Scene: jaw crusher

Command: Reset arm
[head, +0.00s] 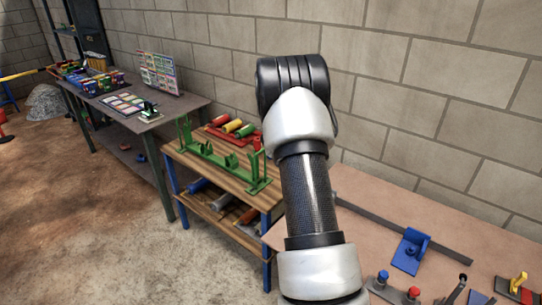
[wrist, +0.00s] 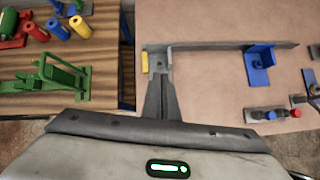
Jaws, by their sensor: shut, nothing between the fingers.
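My gripper (wrist: 159,52) shows in the wrist view, with its grey fingers together and nothing between them. It is over the left part of the tan tabletop (wrist: 200,80), near one end of a long grey bar (wrist: 225,45). I cannot tell its height above the table. In the head view my arm (head: 307,190) stands up across the middle of the picture and bends at a black joint. The gripper itself is hidden or out of frame there.
The tan table (head: 365,205) at right carries a blue bracket (head: 410,250) and several small tools. A wooden workbench (head: 200,165) with a green frame (head: 222,160) stands left of my arm. A grey table (head: 185,103) stands farther left. A block wall (head: 430,90) is behind.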

